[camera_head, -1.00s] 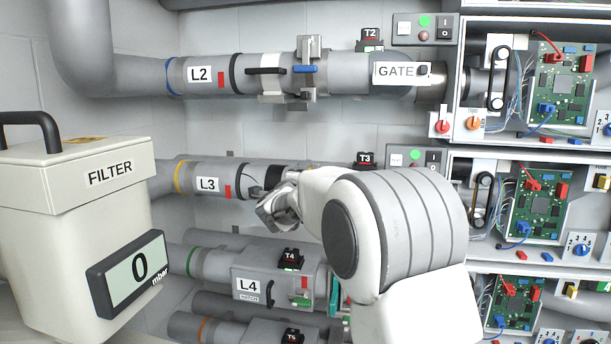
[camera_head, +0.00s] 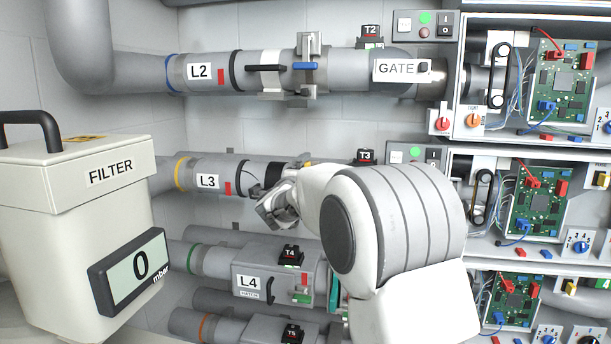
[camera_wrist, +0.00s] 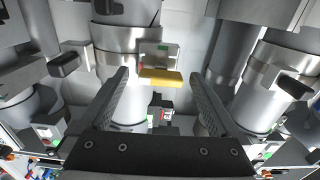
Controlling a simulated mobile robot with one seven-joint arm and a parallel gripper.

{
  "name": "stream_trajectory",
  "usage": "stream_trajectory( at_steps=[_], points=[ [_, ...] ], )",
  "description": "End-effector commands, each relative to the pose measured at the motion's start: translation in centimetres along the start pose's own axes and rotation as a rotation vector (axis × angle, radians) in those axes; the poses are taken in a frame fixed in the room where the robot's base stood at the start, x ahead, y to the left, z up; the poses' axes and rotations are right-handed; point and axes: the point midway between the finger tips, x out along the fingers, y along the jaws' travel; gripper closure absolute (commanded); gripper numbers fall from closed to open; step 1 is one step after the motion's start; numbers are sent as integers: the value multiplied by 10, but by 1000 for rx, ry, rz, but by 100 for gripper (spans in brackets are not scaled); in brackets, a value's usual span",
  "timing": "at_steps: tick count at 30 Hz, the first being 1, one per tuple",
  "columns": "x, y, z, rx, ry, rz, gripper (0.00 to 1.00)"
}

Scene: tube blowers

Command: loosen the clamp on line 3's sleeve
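Line 3's pipe (camera_head: 198,172), labelled L3, runs across the middle of the head view. Its black sleeve (camera_head: 275,170) shows just above my gripper (camera_head: 272,208); my arm hides much of that stretch. In the wrist view, a yellow lever (camera_wrist: 161,77) sticks out from a small metal clamp block (camera_wrist: 160,54) beside a metal band (camera_wrist: 118,42). My gripper (camera_wrist: 160,88) is open there. The yellow lever shows between its fingertips, seemingly ahead of them; I cannot tell the gap, and no grip shows.
Line 2 (camera_head: 200,75) runs above, with a blue-handled clamp (camera_head: 305,67). Line 4's grey box (camera_head: 262,275) lies below. The filter box (camera_head: 75,185), its display (camera_head: 130,270) reading 0 mbar, stands at left. Open circuit panels (camera_head: 540,205) stand at right.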

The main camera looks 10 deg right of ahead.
Motion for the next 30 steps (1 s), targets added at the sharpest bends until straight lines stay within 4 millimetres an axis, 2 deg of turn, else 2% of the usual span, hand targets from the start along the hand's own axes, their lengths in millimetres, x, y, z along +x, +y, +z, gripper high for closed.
stream_trajectory(
  at_steps=[7,11,17,30],
  points=[
    [-1,-1,0,2,0,-1,3],
    [-11,-1,0,3,0,-2,3],
    [-47,1,1,2,-2,-2,3],
    [-143,0,0,3,-2,-2,3]
  ],
)
